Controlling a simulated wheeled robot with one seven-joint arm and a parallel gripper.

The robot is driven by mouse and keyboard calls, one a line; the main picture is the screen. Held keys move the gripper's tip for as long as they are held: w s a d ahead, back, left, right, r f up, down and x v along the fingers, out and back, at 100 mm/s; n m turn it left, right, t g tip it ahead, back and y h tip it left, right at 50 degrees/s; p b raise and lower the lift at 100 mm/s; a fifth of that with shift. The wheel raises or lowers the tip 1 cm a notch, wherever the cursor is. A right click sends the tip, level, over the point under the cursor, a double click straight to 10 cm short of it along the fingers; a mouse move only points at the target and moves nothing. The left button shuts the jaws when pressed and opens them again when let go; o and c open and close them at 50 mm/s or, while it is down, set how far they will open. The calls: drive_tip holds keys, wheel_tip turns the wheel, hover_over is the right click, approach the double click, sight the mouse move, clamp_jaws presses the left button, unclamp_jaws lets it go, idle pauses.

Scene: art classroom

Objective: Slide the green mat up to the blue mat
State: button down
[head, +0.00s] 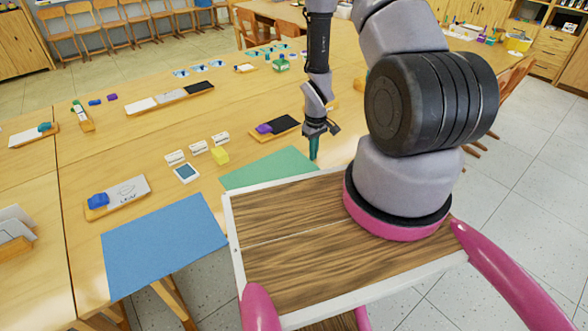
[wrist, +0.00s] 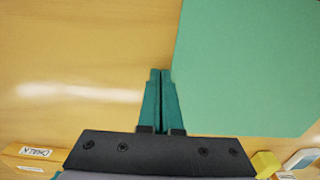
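The green mat (head: 268,168) lies flat on the wooden table, its near part hidden in the head view. The blue mat (head: 163,244) lies to its left near the table's front edge. A narrow strip of bare table separates the two mats. My gripper (head: 314,157) points down at the green mat's right end, on the side away from the blue mat. In the wrist view my gripper's (wrist: 161,72) teal fingers are together and empty, just beside the edge of the green mat (wrist: 248,65). Whether the fingertips touch the table is unclear.
A tray with a purple item (head: 272,128) lies behind my gripper. A board with a blue object (head: 118,196) sits behind the blue mat.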

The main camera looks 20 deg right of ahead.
sight(302, 164)
drive_tip(key=shift+s+a+f, duration=0.1)
drive_tip(key=shift+s+a, duration=0.25)
drive_tip(key=shift+a, duration=0.55)
drive_tip(key=shift+s+a, duration=0.3)
drive_tip(key=shift+a, duration=0.6)
idle(1.0)
drive_tip(key=shift+s+a, duration=0.15)
drive_tip(key=shift+a, duration=0.4)
drive_tip(key=shift+s+a, duration=0.15)
drive_tip(key=shift+a, duration=0.4)
idle(0.9)
drive_tip(key=shift+w+d, duration=0.1)
drive_tip(key=shift+d, duration=0.15)
drive_tip(key=shift+d, duration=0.3)
drive_tip(key=shift+w+r, duration=0.1)
drive_tip(key=shift+r, duration=0.15)
drive_tip(key=shift+r, duration=3.4)
